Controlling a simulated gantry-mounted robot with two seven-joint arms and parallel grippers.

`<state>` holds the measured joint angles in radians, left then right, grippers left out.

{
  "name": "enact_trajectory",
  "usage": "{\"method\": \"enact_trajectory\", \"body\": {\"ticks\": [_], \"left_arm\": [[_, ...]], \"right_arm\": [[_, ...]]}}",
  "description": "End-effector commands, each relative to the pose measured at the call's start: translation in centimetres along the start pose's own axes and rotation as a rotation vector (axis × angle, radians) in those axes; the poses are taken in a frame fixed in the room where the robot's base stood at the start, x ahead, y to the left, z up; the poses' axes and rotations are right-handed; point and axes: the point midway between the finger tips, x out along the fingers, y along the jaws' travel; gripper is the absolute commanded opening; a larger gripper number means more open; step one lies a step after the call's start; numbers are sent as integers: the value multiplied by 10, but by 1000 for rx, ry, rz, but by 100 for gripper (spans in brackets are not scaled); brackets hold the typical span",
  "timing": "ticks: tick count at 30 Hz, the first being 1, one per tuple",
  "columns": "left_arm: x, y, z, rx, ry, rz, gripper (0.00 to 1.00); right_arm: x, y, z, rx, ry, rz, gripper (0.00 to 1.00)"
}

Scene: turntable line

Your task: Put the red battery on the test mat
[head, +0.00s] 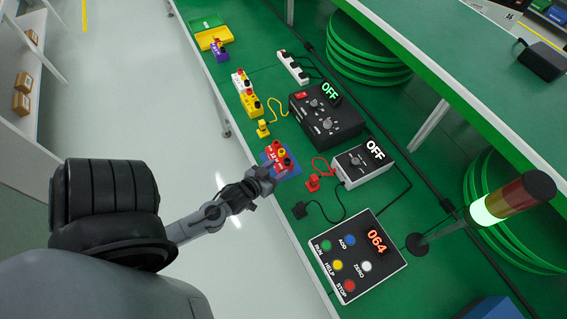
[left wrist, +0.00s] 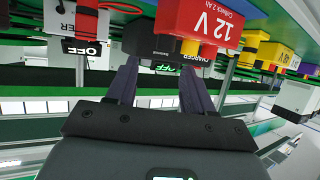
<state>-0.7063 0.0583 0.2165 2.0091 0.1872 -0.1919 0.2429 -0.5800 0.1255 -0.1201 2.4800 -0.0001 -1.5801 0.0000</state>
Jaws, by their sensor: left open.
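The red battery (head: 273,156), marked 12 V, sits on the blue test mat (head: 291,173) near the bench's front edge. Its red and dark terminal caps show on top. The mat's edge shows around the battery. My left gripper (head: 263,178) is open and empty, close beside the battery on its near side; I cannot tell whether they touch. In the left wrist view, which is upside down, the red battery (left wrist: 207,22) is up and to the right of the open fingers of my left gripper (left wrist: 158,84), not between them. My right gripper is out of view.
A white box reading OFF (head: 362,167), a black charger (head: 325,113) and a button panel (head: 355,262) stand on the green bench. Red and yellow cables lie between them. Yellow (head: 251,103) and purple (head: 219,50) batteries stand farther back. A signal lamp (head: 505,203) rises at right.

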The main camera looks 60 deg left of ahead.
Motion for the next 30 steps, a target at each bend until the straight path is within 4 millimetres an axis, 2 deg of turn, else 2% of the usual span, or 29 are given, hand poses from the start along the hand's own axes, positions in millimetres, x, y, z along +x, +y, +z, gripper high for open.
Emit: {"method": "enact_trajectory", "body": {"ticks": [1,6,11,14,17,22,27,30], "left_arm": [[-11,0,1,-1,-3,0,52],[-37,0,1,-2,-3,0,52],[-52,1,0,-2,-3,2,52],[-55,9,-1,1,-27,13,52],[-53,29,-2,7,-93,43,52],[-55,83,-5,64,-294,138,52],[-80,134,-9,189,-522,252,52],[-101,152,-13,274,-632,305,52]], "right_arm": [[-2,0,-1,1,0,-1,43],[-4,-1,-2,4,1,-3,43],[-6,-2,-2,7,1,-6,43],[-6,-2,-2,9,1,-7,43],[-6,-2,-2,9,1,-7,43],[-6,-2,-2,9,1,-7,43],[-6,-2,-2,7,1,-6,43],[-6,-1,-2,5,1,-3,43]]}}
